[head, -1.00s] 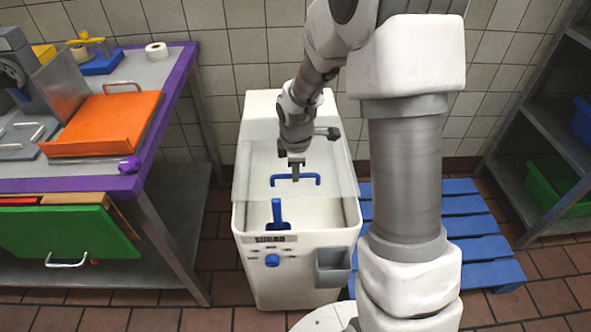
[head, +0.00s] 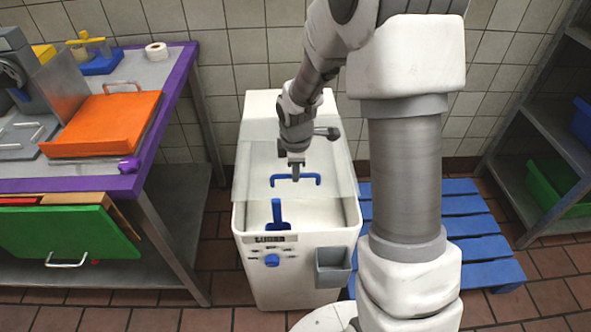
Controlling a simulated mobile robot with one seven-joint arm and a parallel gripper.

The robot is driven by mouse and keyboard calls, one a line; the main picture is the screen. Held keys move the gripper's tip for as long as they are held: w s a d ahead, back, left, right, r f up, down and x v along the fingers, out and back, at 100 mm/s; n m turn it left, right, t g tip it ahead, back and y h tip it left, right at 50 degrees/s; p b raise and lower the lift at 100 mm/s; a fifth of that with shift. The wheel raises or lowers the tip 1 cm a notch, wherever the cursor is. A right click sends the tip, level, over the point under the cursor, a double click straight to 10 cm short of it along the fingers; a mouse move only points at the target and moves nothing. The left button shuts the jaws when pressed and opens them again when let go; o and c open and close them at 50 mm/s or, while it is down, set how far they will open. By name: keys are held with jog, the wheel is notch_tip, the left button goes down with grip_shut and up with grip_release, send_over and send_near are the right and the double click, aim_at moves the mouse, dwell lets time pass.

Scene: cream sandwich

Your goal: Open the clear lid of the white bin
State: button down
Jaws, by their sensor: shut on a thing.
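The white bin (head: 345,222) stands on the floor in the middle. Its clear lid (head: 335,187) lies over the middle of the top opening, and the front part of the opening is uncovered. A blue handle (head: 308,176) sits on the lid. My gripper (head: 296,176) is at the handle from above, shut on it near the middle of its bar. The fingertips are small in the head view, so the exact contact is hard to see.
A blue scoop (head: 277,213) stands inside the bin's front. A grey cup (head: 333,266) and a blue knob (head: 271,260) are on its front. A purple-edged table (head: 140,185) is close on the left, a blue pallet (head: 485,247) on the right.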

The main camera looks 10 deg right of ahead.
jog(key=shift+w, duration=0.15)
jog(key=w+d+p, duration=0.1)
jog(key=w, duration=0.4)
jog(key=w+d+p, duration=0.1)
jog(key=w, duration=0.4)
jog(key=w+d+p, duration=0.1)
jog(key=w+p, duration=0.1)
jog(key=w, duration=0.2)
jog(key=shift+w, duration=0.4)
jog(key=c, duration=0.8)
grip_release()
jog(key=shift+c, duration=0.2)
jog(key=s+r+p, duration=0.3)
jog(key=r, duration=1.4)
jog(key=shift+s+a, duration=0.2)
jog(key=shift+a, duration=0.15)
